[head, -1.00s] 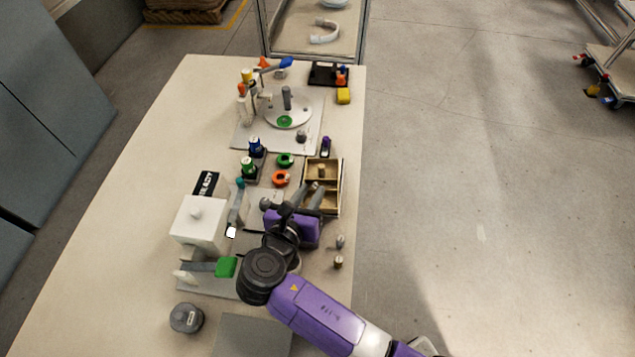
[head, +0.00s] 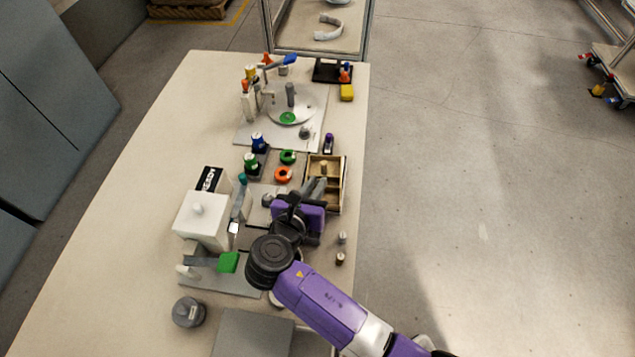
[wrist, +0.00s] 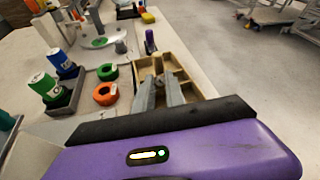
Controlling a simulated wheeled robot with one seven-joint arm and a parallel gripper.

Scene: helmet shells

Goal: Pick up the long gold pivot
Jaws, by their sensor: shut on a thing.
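The long gold pivot (head: 323,168) shows as a small gold post in the far part of the wooden tray (head: 344,185). In the wrist view the gold pivot (wrist: 158,64) appears at the tips of my two grey fingers. My gripper (head: 318,186) reaches over the tray from the near side, and its fingers are close together, shut on the pivot. The same gripper (wrist: 160,80) shows in the wrist view. The fingers hide the pivot's lower part, and I cannot tell whether it touches the tray floor.
Green (head: 288,157) and orange (head: 283,174) rings and a holder with green (head: 251,161) and blue (head: 259,142) bottles stand left of the tray. A purple-topped item (head: 328,142) stands behind it. Two small posts (head: 341,248) stand near the table's right edge.

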